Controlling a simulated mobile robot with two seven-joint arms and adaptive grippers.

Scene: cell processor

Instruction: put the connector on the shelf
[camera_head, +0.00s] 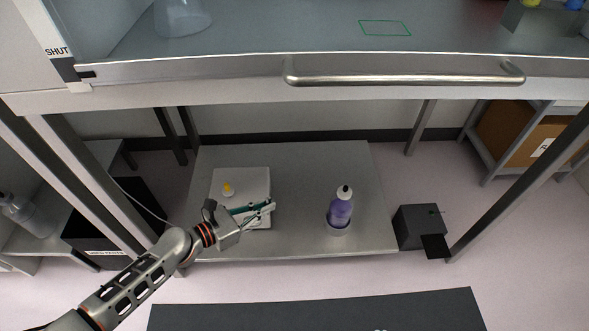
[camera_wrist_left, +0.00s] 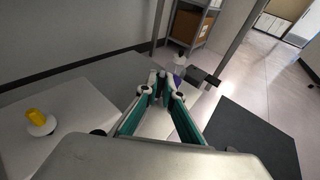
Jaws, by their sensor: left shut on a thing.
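The lower grey shelf (camera_head: 300,170) spans the space under the bench. My left gripper (camera_head: 271,206) reaches over its left part, above the front edge of a pale flat box. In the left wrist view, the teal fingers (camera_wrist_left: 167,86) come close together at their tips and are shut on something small. I cannot make out its shape or tell whether it is the connector. A yellow piece on a white round base (camera_head: 228,189) stands on the box, apart from the gripper. It also shows in the left wrist view (camera_wrist_left: 38,120). My right gripper is not in view.
A purple bottle with a black cap (camera_head: 341,208) stands in a holder on the shelf's right part. A black box (camera_head: 419,226) is beside the shelf. The bench with its metal handle (camera_head: 404,80) overhangs behind. The shelf middle is clear.

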